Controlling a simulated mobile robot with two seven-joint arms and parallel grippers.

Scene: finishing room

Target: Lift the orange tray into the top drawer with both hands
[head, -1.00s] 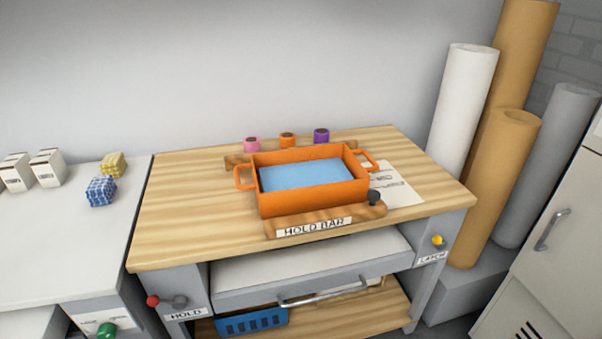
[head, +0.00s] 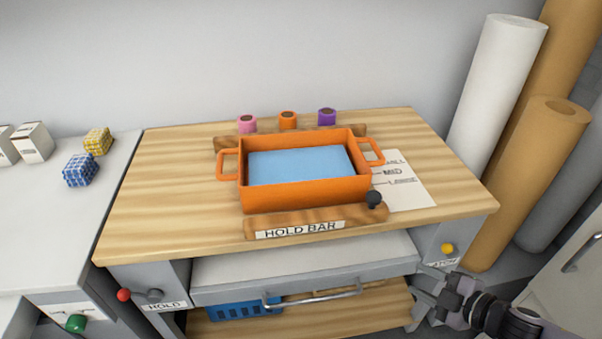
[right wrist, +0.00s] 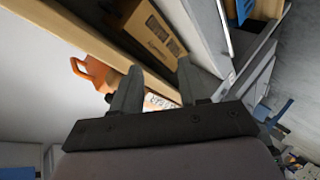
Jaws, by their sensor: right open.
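The orange tray (head: 305,193) stands on the wooden bench top with a loop handle at each end and a flat blue sheet inside. A wooden bar labelled HOLD BAR (head: 315,223), with a dark knob at its right end, lies along its front. The top drawer (head: 230,293), grey with a long metal handle, is under the bench top; a pale surface shows above its front. My right gripper (head: 422,284) is open and empty at the bench's right front, below and away from the tray. In the right wrist view its fingers (right wrist: 157,78) are apart. My left gripper is out of view.
A red knob (head: 124,295) by the HOLD label and a yellow knob (head: 447,249) flank the drawer. A blue basket (head: 235,309) sits on the lower shelf. Tape rolls (head: 288,120) stand behind the tray. Tall rolls (head: 495,95) stand at the right.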

